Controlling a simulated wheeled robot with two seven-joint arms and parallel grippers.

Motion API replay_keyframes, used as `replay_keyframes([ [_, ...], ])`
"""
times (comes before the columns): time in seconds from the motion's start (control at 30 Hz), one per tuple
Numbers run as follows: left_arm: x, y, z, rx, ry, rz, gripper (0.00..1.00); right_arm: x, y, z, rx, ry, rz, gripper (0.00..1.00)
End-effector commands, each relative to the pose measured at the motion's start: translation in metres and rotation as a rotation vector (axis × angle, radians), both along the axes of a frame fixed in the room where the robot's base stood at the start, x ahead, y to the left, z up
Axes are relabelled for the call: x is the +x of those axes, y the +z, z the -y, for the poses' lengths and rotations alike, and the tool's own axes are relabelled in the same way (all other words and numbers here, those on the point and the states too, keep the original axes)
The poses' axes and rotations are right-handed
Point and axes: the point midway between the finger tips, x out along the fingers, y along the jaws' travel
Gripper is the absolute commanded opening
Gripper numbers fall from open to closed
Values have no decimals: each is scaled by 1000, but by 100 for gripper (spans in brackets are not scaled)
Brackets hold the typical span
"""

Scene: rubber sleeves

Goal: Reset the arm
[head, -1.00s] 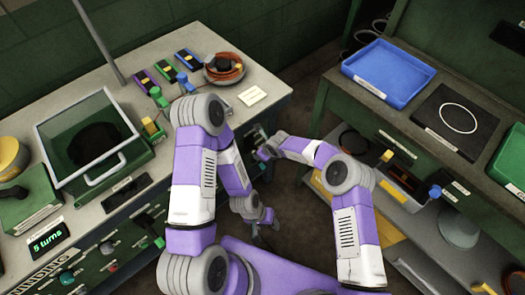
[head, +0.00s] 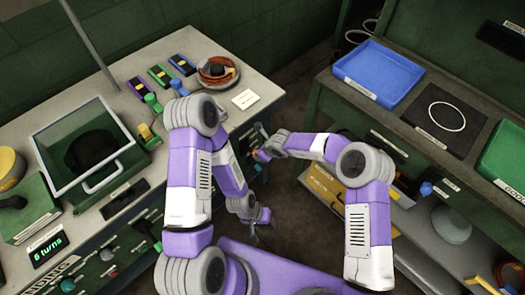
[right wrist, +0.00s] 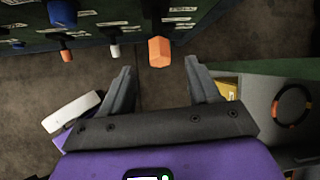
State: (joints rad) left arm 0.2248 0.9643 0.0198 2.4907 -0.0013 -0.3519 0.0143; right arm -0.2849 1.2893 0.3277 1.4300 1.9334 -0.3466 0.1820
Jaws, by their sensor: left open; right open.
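My left arm, purple and white, comes in from the left and bends down over the bench front. Its gripper (head: 262,230) hangs low in the gap between bench and shelf, open and with nothing visible in it. My right arm reaches left across the gap, and its gripper (head: 260,150) is beside the bench's front panel. In the right wrist view the right gripper (right wrist: 160,88) has its grey fingers wide apart and nothing held. An orange knob (right wrist: 159,52) shows beyond the fingertips; I cannot tell whether they touch it.
The left bench has a glass-lidded box (head: 90,148), a round dish (head: 217,72) with reddish coils and a turns display (head: 47,249). The right shelf has a blue tray (head: 378,75), a black pad (head: 444,118) and a green tray (head: 505,155). Between them is dark floor.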

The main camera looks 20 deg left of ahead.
Motion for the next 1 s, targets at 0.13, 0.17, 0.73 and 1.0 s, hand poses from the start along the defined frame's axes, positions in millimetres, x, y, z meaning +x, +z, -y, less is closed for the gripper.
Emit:
replay_keyframes([
  [0.13, 0, 0, 0, 0, 0, 0, 53, 0, 0, 0, 0, 0, 0, 61],
  [0.17, 0, 0, 0, 0, 0, 0, 53, 0, 0, 0, 0, 0, 0, 61],
  [0.73, 0, 0, 0, 0, 0, 0, 53, -2, -13, 29, -73, 85, 45, 61],
  [1.0, 0, 0, 0, 0, 0, 0, 53, -36, -55, 143, -329, 502, 190, 61],
])
